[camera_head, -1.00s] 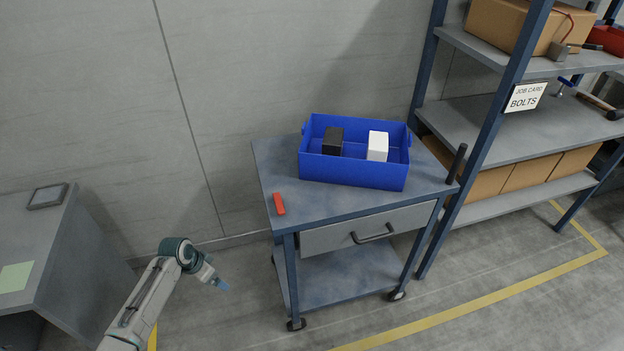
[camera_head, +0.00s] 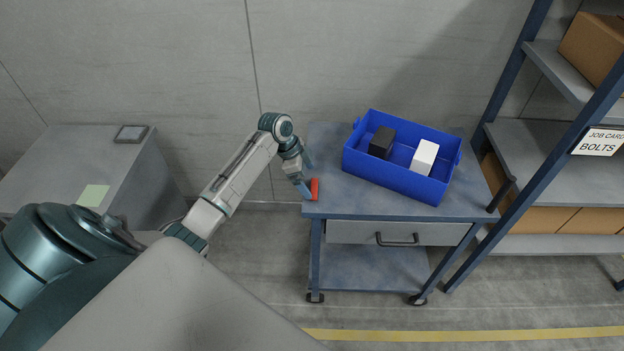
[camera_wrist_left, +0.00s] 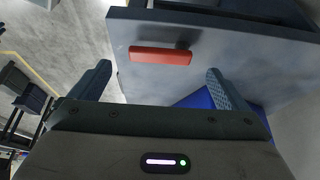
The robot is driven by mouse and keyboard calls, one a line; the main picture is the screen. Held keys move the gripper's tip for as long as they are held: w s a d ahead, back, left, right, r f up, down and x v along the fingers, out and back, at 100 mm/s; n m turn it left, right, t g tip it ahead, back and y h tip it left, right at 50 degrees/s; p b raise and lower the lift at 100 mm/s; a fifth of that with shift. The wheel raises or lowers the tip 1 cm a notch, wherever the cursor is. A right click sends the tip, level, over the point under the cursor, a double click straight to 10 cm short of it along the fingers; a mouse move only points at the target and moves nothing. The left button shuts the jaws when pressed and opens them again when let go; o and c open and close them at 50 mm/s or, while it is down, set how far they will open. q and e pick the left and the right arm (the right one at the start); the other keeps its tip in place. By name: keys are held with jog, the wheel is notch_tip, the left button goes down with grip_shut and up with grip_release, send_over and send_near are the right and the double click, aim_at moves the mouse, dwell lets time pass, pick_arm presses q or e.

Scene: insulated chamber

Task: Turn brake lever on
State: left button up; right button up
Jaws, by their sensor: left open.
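The red brake lever (camera_head: 314,189) is on the left part of the blue-grey cart top (camera_head: 333,150). In the left wrist view the lever (camera_wrist_left: 160,56) is a red bar lying across the picture, ahead of the fingers. My left gripper (camera_head: 306,179) is right beside the lever in the head view. In the left wrist view its two fingers (camera_wrist_left: 160,82) are spread wide, with nothing between the tips; the lever lies just beyond them. I cannot tell whether a finger touches the lever. My right gripper does not show.
A blue bin (camera_head: 395,183) with a black block (camera_head: 381,142) and a white block (camera_head: 425,157) stands on the cart. A black cart handle (camera_head: 501,194) rises at the right. A shelf rack (camera_head: 545,151) stands farther right. A grey cabinet (camera_head: 130,165) is at the left.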

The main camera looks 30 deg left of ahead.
aim_at(313, 187)
pick_arm(q)
jog(key=shift+x, duration=1.15)
jog(key=shift+w+d+f, duration=0.1)
jog(key=shift+d+f, duration=0.05)
jog(key=shift+f, duration=0.4)
jog(key=c, duration=1.4)
